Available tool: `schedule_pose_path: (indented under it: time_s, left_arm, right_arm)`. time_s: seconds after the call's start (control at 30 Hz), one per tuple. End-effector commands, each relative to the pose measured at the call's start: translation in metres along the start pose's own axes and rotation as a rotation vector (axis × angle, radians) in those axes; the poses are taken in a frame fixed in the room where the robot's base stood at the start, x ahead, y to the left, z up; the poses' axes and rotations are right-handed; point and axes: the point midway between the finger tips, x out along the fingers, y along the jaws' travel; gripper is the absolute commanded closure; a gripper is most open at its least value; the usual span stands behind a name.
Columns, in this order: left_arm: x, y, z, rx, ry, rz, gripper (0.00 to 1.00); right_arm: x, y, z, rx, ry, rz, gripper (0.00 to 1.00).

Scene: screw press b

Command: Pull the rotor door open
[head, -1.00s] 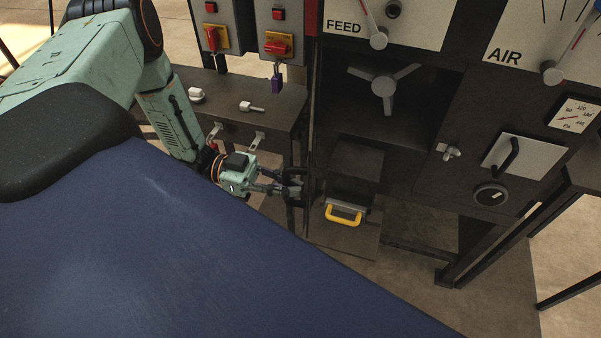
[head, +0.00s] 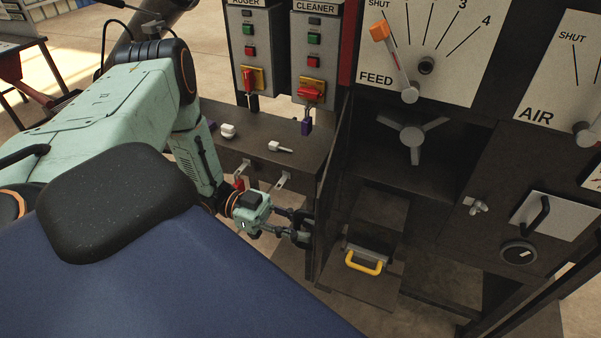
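The rotor door (head: 333,190) is a dark panel seen nearly edge-on in the head view. It stands swung out at the left side of the opening in the dark cabinet. A grey three-bladed rotor (head: 412,134) shows inside the opening. My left gripper (head: 304,228) is at the left of the door, close to its outer face. Its two fingers are spread apart with a gap between them. I cannot see a door handle there, and whether the fingertips touch the door is unclear. My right gripper is not in view.
A dark bench (head: 262,150) with small white parts stands behind my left arm. A yellow-handled drawer (head: 364,262) sits low in front of the opening. Dials marked FEED (head: 425,60) and AIR (head: 565,80) are above. A black handle (head: 538,215) is at the right.

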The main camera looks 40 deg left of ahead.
Motion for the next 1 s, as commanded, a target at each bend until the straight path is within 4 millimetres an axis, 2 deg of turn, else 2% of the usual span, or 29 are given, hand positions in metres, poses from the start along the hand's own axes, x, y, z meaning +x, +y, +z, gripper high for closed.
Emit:
schedule_pose_path:
  time_s: [0.23,0.37,0.8,1.0]
  left_arm:
    - [0.0,0.0,0.0,0.0,0.0,0.001,0.77]
    - [-0.008,0.0,0.0,0.001,0.001,-0.001,0.77]
    - [-0.092,0.0,0.001,0.0,-0.002,-0.002,0.77]
    - [-0.115,0.0,0.001,-0.001,-0.001,0.0,0.77]
  right_arm:
    - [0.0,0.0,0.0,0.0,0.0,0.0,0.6]
    - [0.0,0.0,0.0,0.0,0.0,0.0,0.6]
    - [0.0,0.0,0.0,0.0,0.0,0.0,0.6]
    - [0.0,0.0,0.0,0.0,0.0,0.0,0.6]
